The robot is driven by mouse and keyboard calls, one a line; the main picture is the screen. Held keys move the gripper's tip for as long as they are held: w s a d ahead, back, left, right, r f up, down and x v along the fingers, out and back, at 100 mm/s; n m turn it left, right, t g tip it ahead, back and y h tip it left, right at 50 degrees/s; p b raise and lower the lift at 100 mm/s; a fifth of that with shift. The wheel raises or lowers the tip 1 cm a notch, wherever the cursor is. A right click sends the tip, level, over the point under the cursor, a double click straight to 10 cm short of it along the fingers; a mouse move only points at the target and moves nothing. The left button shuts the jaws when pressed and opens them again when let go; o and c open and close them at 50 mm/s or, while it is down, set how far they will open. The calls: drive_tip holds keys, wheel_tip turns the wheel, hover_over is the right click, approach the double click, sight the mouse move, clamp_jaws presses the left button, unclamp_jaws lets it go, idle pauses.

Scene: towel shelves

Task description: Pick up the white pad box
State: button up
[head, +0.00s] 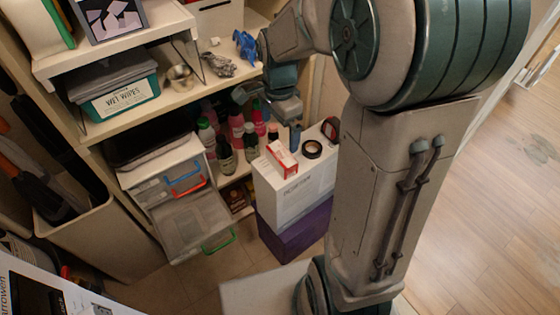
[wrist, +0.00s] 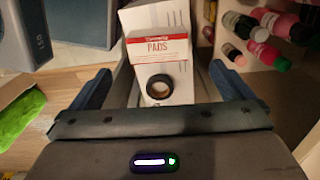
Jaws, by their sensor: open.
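The pad box is a small white box with a red band, lettered "PADS" in the wrist view (wrist: 158,50). In the head view the pad box (head: 283,160) stands on top of a larger white carton (head: 285,200). My gripper (head: 268,118) is open and empty, just above and behind the pad box in the head view. In the wrist view the pad box lies beyond and between the spread blue fingers of my gripper (wrist: 160,70), not touching them as far as I can tell. A black tape roll (wrist: 160,88) sits beside the pad box.
The carton stands on a purple box (head: 297,238). Several bottles (head: 236,130) crowd the shelf behind it. Wooden floor (head: 500,200) is open at the right.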

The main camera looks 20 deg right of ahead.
sight(281, 154)
wheel_tip(281, 154, down, 5)
drive_tip(key=shift+f+b, duration=0.1)
drive_tip(key=shift+b, duration=0.45)
drive_tip(key=f, duration=0.1)
drive_tip(key=f+b, duration=0.1)
drive_tip(key=f, duration=0.1)
drive_tip(key=f+b, duration=0.1)
drive_tip(key=f, duration=0.1)
drive_tip(key=shift+s+d+f, duration=0.15)
drive_tip(key=shift+s+d, duration=0.05)
drive_tip(key=shift+d, duration=0.05)
drive_tip(key=c, duration=0.8)
